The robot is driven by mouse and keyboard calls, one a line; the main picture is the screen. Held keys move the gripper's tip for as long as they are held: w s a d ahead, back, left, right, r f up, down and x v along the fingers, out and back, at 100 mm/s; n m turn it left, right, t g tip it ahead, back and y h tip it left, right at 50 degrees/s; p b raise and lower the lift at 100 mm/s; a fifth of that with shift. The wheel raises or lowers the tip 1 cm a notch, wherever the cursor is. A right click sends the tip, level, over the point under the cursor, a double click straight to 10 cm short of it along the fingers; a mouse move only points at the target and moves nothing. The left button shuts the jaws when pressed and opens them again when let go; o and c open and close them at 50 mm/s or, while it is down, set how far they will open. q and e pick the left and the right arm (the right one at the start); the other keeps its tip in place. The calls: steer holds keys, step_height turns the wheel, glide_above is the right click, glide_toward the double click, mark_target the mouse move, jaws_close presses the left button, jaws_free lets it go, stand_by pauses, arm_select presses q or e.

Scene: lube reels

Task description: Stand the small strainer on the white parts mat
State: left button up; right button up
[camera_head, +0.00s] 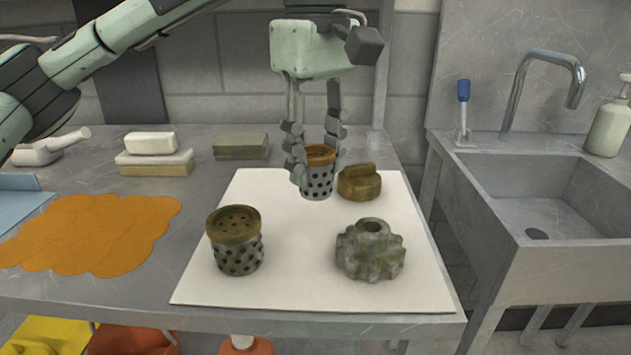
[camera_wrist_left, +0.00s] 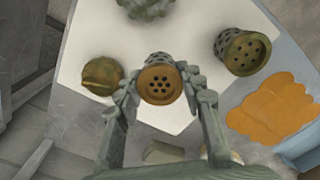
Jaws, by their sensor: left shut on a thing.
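The small strainer (camera_head: 319,178), with a brown perforated top and grey holed side, is upright over the back part of the white parts mat (camera_head: 290,285). My left gripper (camera_head: 314,165) points down and is shut on it, a finger on each side. The left wrist view shows the small strainer's brown top (camera_wrist_left: 160,84) between the fingertips (camera_wrist_left: 160,92). I cannot tell whether its base touches the mat or is just above it. My right gripper is in neither view.
A larger strainer (camera_head: 236,242) stands front left on the mat, a mossy gear (camera_head: 370,250) front right. A brass cap (camera_head: 359,183) sits close right of the small strainer. The mat's middle is clear. An orange cloth (camera_head: 90,235) lies left; a sink (camera_head: 550,190) is right.

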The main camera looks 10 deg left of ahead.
mark_target(316, 185)
arm_select(q)
steer(key=shift+w+f, duration=0.2)
step_height(316, 185, down, 4)
steer(key=shift+a+r, duration=0.1)
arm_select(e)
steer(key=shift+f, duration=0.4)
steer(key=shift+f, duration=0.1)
arm_select(q)
steer(key=o, duration=1.2)
steer(key=shift+o, duration=0.2)
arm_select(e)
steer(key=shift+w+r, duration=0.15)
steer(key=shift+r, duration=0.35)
